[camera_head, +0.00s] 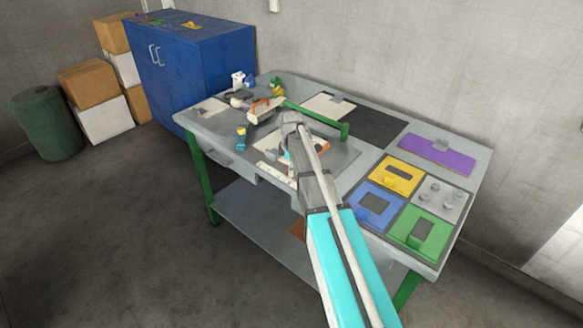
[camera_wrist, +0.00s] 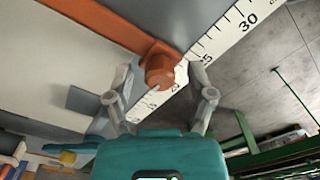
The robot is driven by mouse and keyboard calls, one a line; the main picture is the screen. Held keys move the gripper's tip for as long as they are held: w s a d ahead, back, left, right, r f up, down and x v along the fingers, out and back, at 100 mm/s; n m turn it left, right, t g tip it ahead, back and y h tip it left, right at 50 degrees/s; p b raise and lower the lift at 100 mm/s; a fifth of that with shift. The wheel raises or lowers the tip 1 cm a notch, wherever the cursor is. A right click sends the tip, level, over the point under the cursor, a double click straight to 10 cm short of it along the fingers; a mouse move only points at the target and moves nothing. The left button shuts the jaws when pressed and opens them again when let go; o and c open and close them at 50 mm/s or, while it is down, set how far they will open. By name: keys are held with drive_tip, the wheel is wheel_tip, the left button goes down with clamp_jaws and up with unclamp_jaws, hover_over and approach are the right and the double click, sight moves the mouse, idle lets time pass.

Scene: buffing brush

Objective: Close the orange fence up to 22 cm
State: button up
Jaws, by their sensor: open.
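The orange fence (camera_wrist: 105,22) runs from the upper left of the wrist view to a round orange knob (camera_wrist: 160,68) at its end. The knob overlaps the white ruler (camera_wrist: 228,35), beside the partly covered 25 mark; the 30 mark is clear farther up right. The fence's exact reading cannot be told. My gripper (camera_wrist: 162,72) is open, with one finger on each side of the knob; contact cannot be told. In the head view, an orange part, apparently the fence (camera_head: 322,147), shows beside my arm, which hides most of it. The ruler (camera_head: 275,172) lies at the bench's front edge.
A wooden-handled brush (camera_head: 265,108) and a green bar (camera_head: 318,119) are behind my wrist. Yellow (camera_head: 408,164), blue (camera_head: 355,210) and green (camera_head: 402,237) panels lie on the right of the bench.

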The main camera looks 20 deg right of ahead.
drive_tip(key=shift+s, duration=0.1)
drive_tip(key=shift+s+d, duration=0.45)
drive_tip(key=shift+s, duration=0.15)
drive_tip(key=s+d, duration=0.2)
drive_tip(key=s, duration=0.1)
drive_tip(key=shift+s+d, duration=0.1)
drive_tip(key=shift+s, duration=0.2)
drive_tip(key=shift+w+r+p, duration=0.15)
drive_tip(key=shift+r+p, duration=0.45)
wheel_tip(320, 180, up, 13)
drive_tip(key=p, duration=1.3)
drive_tip(key=s+a+f+m+b, duration=0.4)
drive_tip(key=s+f+m+b, duration=0.2)
drive_tip(key=s, duration=0.3)
drive_tip(key=s+a+f+m+b, duration=0.5)
drive_tip(key=s+m, duration=0.3)
drive_tip(key=s, duration=0.2)
drive_tip(key=shift+s+a+f+b, duration=0.15)
drive_tip(key=shift+s+f+b, duration=0.15)
drive_tip(key=shift+f+b, duration=0.2)
